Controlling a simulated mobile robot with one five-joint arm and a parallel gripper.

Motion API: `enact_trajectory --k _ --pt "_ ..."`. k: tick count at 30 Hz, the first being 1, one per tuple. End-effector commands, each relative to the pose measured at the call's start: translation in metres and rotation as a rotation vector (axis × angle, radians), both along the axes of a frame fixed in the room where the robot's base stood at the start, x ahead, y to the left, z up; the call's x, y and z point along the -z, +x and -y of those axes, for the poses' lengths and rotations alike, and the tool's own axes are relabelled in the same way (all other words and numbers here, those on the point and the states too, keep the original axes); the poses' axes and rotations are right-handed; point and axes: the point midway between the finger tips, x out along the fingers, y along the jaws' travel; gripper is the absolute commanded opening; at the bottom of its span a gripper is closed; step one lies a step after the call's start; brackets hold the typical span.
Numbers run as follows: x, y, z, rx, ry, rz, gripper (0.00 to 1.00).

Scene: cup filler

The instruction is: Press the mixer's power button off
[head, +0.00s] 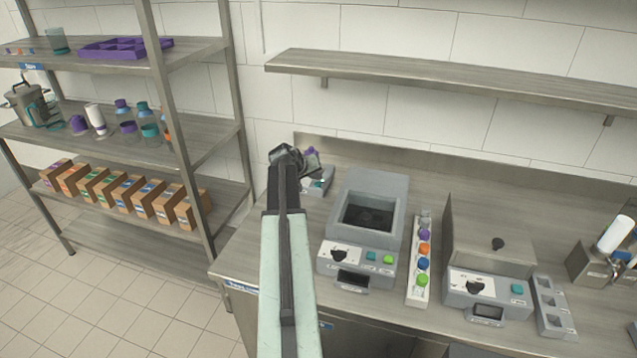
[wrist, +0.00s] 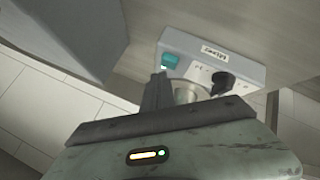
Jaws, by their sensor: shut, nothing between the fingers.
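A small grey machine (head: 318,186) stands on the counter just right of my gripper (head: 289,156) in the head view, partly hidden by it. I cannot tell for sure that it is the mixer. In the wrist view a grey machine panel (wrist: 245,68) carries a teal button (wrist: 170,60), a black knob (wrist: 222,83) and a label too small to read. My gripper (wrist: 158,82) is shut and empty, its tips close to the teal button. I cannot tell whether they touch it. A pale light shows beside the button. A round metallic part is partly hidden behind the fingers.
A grey machine with an open well (head: 368,215) stands to the right on the counter. Beyond it are a strip of coloured knobs (head: 422,262) and another machine (head: 487,287). A shelf rack (head: 170,100) stands left. A wall shelf (head: 450,82) hangs above the counter.

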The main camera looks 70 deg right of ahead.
Motion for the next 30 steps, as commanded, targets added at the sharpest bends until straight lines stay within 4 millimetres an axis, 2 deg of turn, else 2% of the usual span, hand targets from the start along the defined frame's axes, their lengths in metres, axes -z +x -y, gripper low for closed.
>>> enact_trajectory --k 15,23,30 --pt "0.000 0.000 0.000 0.000 0.000 0.000 0.00" --pt "0.010 0.000 0.000 0.000 0.000 0.000 0.00" --pt "0.009 0.000 0.000 0.000 0.000 0.000 0.00"
